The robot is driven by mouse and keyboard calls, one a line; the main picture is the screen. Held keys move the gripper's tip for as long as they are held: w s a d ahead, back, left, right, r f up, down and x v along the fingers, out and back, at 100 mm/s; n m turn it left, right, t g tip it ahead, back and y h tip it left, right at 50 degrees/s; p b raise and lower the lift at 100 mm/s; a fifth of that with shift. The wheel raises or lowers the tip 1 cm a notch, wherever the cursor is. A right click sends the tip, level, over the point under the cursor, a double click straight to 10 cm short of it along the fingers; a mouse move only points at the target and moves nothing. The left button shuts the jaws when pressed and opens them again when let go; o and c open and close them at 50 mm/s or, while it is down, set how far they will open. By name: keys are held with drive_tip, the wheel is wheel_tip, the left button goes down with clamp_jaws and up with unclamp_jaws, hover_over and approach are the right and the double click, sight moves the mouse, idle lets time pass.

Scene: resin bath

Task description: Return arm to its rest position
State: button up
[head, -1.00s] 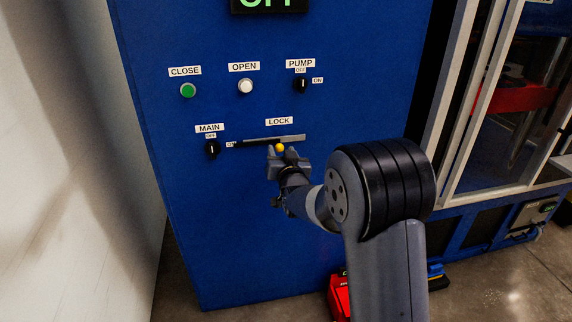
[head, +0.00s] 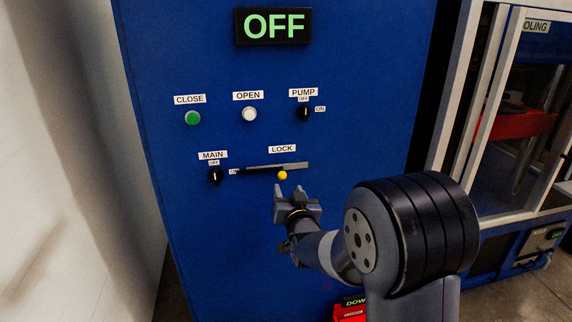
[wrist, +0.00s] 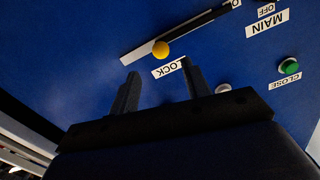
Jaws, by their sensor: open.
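My gripper (head: 294,196) is open and empty in the head view, just below the yellow lock knob (head: 283,175) and apart from it. The knob sits at the slot (head: 277,167) under the LOCK label on the blue panel (head: 230,230). In the wrist view, the two fingers (wrist: 160,92) stand apart. The yellow knob (wrist: 161,49) shows beyond them with nothing gripping it.
The panel carries a green CLOSE button (head: 193,118), a white OPEN button (head: 249,114), a PUMP switch (head: 304,113), a MAIN switch (head: 215,176) and a display (head: 272,27) reading OFF. A framed glass enclosure (head: 500,120) stands right. A pale wall (head: 60,180) is left.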

sight(286, 176)
drive_tip(key=w, duration=0.3)
drive_tip(key=w+a, duration=0.1)
drive_tip(key=w, duration=0.6)
drive_tip(key=shift+w+a+p, duration=0.15)
drive_tip(key=shift+a+p, duration=0.2)
drive_tip(key=shift+a, duration=0.05)
drive_tip(key=shift+d, duration=0.35)
